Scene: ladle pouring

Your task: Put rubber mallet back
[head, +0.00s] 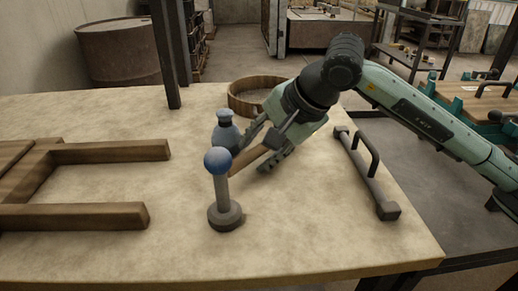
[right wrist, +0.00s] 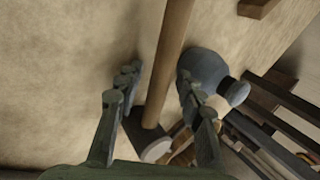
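The rubber mallet has a wooden handle (head: 250,161) that slants toward the lower left in the head view, partly behind the blue-topped post. In the right wrist view the handle (right wrist: 172,50) runs down to a dark head with a pale round end (right wrist: 157,150). My right gripper (head: 255,150) is open, with its fingers on either side of the handle near the head; gaps show beside the handle in the wrist view (right wrist: 158,75). The mallet head is mostly hidden by the gripper in the head view. My left gripper is not in view.
A grey post with a blue ball (head: 218,160) and a grey-blue bottle-shaped thing (head: 226,131) stand close to the handle. A round wooden ring (head: 240,104) is behind; a grey bar handle (head: 372,182) lies right. A wooden frame (head: 110,152) is left. The table's front is clear.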

